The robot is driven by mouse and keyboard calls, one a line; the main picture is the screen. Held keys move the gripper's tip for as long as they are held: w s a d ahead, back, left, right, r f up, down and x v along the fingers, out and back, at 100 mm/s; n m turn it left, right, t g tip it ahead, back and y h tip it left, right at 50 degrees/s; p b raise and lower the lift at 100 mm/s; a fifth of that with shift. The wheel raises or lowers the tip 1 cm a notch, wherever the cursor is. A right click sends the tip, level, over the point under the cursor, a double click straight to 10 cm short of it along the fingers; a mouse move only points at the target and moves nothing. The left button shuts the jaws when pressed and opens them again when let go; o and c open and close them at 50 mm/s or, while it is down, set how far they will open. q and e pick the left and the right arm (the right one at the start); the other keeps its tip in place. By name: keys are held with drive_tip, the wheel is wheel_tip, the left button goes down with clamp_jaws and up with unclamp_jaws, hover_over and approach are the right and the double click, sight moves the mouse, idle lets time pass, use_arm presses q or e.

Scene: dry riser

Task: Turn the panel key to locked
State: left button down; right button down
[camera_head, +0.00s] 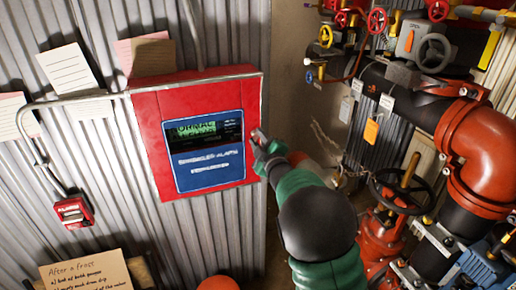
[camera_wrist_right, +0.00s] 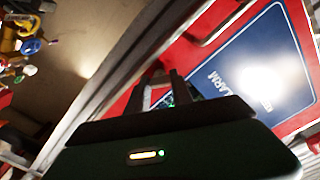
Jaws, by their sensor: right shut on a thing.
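The red alarm panel (camera_head: 148,130) hangs on the corrugated wall, with a blue face (camera_head: 208,170) and a dark screen with green text (camera_head: 196,132). My right gripper (camera_head: 260,142) is at the panel's right edge, level with the screen. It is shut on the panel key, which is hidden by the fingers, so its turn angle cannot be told. In the right wrist view the fingers (camera_wrist_right: 160,88) reach to the panel's edge beside the blue face (camera_wrist_right: 255,75). My left gripper is not in view.
Red pipes (camera_head: 475,140), valves and a black handwheel (camera_head: 402,190) crowd the right side, close to my right arm. A small red alarm box (camera_head: 73,211) hangs on the wall at left. Paper notes (camera_head: 70,68) and a cardboard sign (camera_head: 88,273) are also at left.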

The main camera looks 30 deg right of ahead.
drive_tip(key=n+b, duration=0.4)
drive_tip(key=shift+f, duration=0.4)
drive_tip(key=shift+r+n+b, duration=0.15)
drive_tip(key=shift+n+b, duration=0.85)
drive_tip(key=shift+n, duration=0.3)
drive_tip(key=c, duration=1.5)
unclamp_jaws()
drive_tip(key=o, duration=0.4)
drive_tip(key=shift+w, duration=0.15)
drive_tip(key=shift+r, duration=0.1)
